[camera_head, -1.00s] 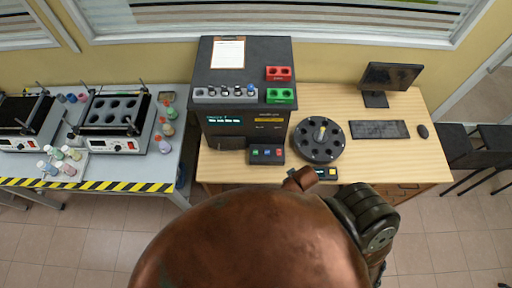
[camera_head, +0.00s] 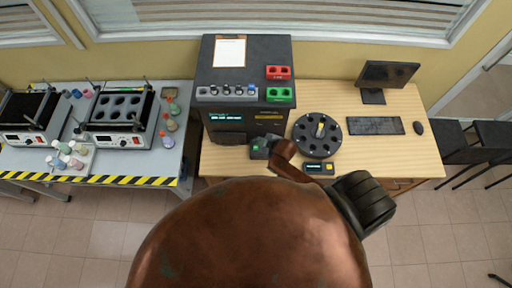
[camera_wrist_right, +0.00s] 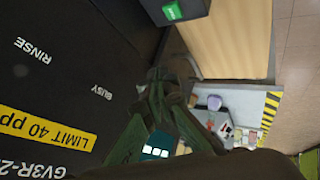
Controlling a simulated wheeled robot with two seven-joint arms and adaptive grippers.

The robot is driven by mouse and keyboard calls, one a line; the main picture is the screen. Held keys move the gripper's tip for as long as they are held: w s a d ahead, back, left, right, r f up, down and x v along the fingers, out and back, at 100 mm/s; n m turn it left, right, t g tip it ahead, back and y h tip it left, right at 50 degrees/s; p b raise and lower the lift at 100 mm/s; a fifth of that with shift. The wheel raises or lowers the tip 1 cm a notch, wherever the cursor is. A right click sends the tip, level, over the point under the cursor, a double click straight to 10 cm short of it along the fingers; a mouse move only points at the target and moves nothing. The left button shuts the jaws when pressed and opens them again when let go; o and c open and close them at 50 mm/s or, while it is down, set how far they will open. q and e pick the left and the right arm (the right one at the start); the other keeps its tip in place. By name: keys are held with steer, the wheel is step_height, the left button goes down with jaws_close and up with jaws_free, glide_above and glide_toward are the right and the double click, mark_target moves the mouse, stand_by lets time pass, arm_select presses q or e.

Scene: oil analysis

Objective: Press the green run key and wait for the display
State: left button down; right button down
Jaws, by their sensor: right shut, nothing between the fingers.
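The dark key box (camera_head: 259,154) stands in front of the black analyser (camera_head: 222,136) on the wooden desk. Its green run key (camera_head: 256,147) shows in the head view, and the green key (camera_wrist_right: 172,10) is at the top of the right wrist view. The other keys are hidden behind my right gripper (camera_head: 275,151). In the wrist view the gripper (camera_wrist_right: 158,80) is shut and empty, alongside the analyser's front and apart from the green key. The analyser's lit display (camera_head: 227,117) shows small text, too small to read. My left gripper is not in view.
A round black carousel (camera_head: 301,132) and a small device with a lit screen (camera_head: 319,168) are right of the key box. A monitor (camera_head: 388,76) and keyboard (camera_head: 375,126) stand further right. A grey bench (camera_head: 172,165) with hotplates is at the left.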

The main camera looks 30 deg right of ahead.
steer(key=shift+w+d+f+n+t, duration=0.2)
steer(key=shift+w+f+n, duration=0.1)
steer(key=shift+w, duration=0.3)
steer(key=shift+w+d+f+n+t, duration=0.1)
steer(key=shift+w+d+f+n, duration=0.15)
steer(key=shift+w, duration=0.3)
steer(key=shift+a, duration=0.1)
steer(key=b, duration=0.7)
glide_above(256, 148)
steer(key=f, duration=0.7)
steer(key=shift+s, duration=0.2)
steer(key=shift+f+b, duration=0.45)
steer(key=shift+f, duration=0.4)
steer(key=shift+f, duration=0.4)
